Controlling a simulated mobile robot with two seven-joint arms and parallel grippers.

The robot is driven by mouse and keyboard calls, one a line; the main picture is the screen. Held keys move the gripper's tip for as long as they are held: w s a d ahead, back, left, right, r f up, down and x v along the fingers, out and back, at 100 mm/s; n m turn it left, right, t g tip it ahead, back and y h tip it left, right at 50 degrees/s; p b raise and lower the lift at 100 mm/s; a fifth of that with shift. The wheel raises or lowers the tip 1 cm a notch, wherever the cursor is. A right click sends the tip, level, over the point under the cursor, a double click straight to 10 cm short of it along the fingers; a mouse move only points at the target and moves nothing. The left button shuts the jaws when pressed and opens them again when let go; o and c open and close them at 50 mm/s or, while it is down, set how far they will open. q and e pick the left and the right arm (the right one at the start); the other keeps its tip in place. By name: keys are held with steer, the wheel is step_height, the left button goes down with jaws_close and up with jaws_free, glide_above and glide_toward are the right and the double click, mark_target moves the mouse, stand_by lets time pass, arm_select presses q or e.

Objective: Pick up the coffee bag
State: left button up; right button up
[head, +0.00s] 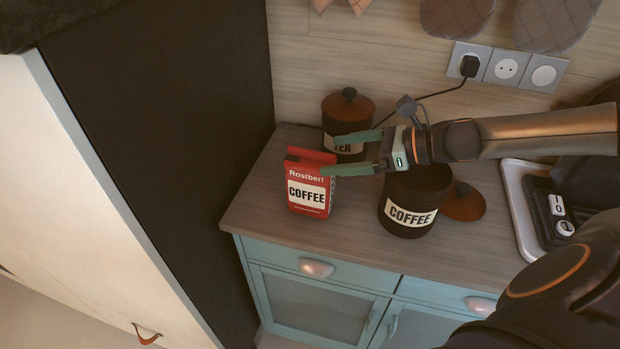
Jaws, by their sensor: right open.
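The red coffee bag (307,207) stands upright on the counter near its left front part, with a white COFFEE label facing front. My right gripper (329,155) reaches in from the right with its two green fingers pointing left. It is open. The near finger overlaps the bag's upper right part in the picture, and the far finger passes in front of the tea tin. I cannot tell whether a finger touches the bag. My left gripper is not in view.
A dark tea tin (347,108) stands behind the bag. An open black coffee tin (407,216) stands right of it, with its lid (463,203) beside it. A tall dark cabinet side (165,130) borders the counter (345,235) on the left. A plug with cable (468,67) is on the wall.

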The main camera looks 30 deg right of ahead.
mark_target(326, 160)
steer(key=shift+x, duration=0.8)
steer(key=shift+w+a+f+p, duration=0.3)
steer(key=shift+w+a+p, duration=0.1)
steer(key=shift+p, duration=0.3)
steer(key=shift+w+a+f, duration=0.1)
steer(key=shift+w+f, duration=0.05)
steer(key=shift+f, duration=0.3)
steer(key=shift+w+f+b, duration=0.1)
steer(key=shift+f+b, duration=0.1)
steer(key=shift+b, duration=0.45)
steer(key=shift+w+a+f+b, duration=0.25)
steer(key=shift+a+f+b, duration=0.05)
steer(key=shift+b, duration=0.6)
steer(key=shift+w+a+f+b, duration=0.15)
steer(key=shift+w+f+b, duration=0.2)
steer(key=shift+b, duration=0.8)
steer(key=shift+w+a+b, duration=0.3)
steer(key=shift+w+b, duration=0.05)
steer(key=shift+b, duration=0.3)
steer(key=shift+w+a+r, duration=0.1)
steer(key=shift+w+a, duration=0.05)
steer(key=shift+a, duration=0.05)
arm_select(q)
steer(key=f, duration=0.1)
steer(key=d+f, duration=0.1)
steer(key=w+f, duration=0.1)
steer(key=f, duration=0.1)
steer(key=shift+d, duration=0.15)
arm_select(e)
steer(key=shift+r, duration=0.1)
